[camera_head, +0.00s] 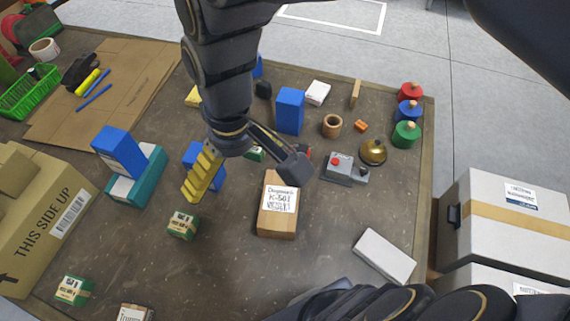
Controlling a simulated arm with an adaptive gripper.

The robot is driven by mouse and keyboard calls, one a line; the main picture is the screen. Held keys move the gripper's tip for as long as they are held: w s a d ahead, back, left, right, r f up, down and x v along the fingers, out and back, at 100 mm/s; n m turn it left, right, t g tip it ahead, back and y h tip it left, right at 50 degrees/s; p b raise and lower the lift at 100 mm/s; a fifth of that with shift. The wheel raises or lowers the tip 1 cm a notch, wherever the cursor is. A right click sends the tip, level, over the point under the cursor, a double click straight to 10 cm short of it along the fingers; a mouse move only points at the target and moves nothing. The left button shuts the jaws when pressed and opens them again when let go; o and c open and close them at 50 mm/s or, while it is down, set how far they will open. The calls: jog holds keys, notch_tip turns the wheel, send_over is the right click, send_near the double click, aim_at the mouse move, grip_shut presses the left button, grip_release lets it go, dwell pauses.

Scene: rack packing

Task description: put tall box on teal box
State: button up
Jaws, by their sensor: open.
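The teal box (146,184) lies on the table at the left. A blue box (120,151) rests on it, at an angle to it and overhanging its left side. Another blue box (290,111) stands upright towards the back; it looks tall. A third blue box (217,179) is partly hidden behind my gripper's yellow finger. I cannot tell which blue box is the tall box. My gripper (246,172) hangs over the middle of the table, fingers wide apart, with nothing between them that it grips. It is to the right of the teal box.
A brown labelled carton (277,222) lies just below my gripper. Small green boxes (183,225) sit nearby. A large cardboard box (40,225) stands at the left edge. A grey device (343,170), a brass bell (373,151) and colored knobs are right. The lower middle table is mostly clear.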

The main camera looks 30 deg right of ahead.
jog(key=s+d+m+g, duration=0.1)
jog(key=s+d+m, duration=0.2)
jog(key=s, duration=0.7)
jog(key=shift+s+d+f+g+h, duration=0.35)
jog(key=shift+s+d+g+h, duration=0.05)
jog(key=shift+d, duration=0.1)
jog(key=shift+w, duration=0.1)
